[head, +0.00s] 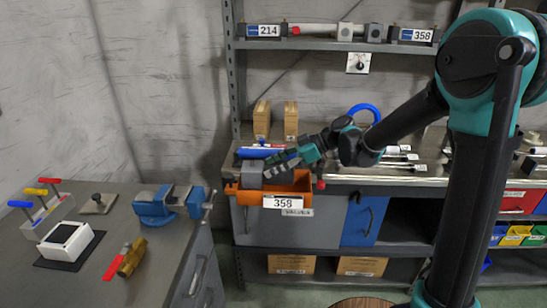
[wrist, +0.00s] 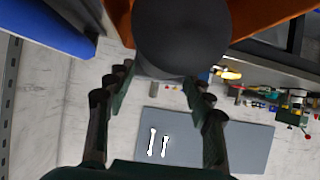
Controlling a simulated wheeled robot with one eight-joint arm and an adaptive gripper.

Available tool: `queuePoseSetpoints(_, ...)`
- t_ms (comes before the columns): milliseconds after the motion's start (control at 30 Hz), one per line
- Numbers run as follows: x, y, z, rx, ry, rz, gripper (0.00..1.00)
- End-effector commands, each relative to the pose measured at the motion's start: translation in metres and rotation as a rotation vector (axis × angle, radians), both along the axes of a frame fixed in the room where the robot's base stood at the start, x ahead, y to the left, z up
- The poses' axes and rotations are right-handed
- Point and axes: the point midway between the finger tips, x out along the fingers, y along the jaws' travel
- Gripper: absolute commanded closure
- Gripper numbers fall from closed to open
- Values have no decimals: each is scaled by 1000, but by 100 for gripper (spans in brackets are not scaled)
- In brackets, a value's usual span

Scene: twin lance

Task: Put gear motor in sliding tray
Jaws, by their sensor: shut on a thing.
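A grey, rounded part, apparently the gear motor (head: 252,172), is at the left end of the orange tray (head: 298,184). In the wrist view the gear motor (wrist: 181,38) is a dark round shape between the fingertips. My gripper (head: 268,173) is shut on it, coming in from the right, over the tray. The tray sticks out from the shelf front and carries labels reading 358 and VALVES. Orange walls (wrist: 265,15) show behind the motor in the wrist view. I cannot tell whether the motor touches the tray floor.
A blue cylindrical thing (head: 258,152) lies just behind the tray. Two cardboard boxes (head: 262,120) stand further back. Metal rods (head: 400,160) lie on the shelf to the right. A grey workbench (head: 150,262) at left holds a blue vise (head: 170,205) and a brass valve (head: 132,258).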

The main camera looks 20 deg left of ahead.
Motion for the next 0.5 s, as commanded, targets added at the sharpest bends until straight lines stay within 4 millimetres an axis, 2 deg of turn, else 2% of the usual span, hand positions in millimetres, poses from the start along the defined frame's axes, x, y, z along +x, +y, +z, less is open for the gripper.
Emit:
queuePoseSetpoints(333, 0, 1, -32, 3, 1, 0, 100)
queuePoseSetpoints(500, 0, 0, -38, 3, 1, 0, 100)
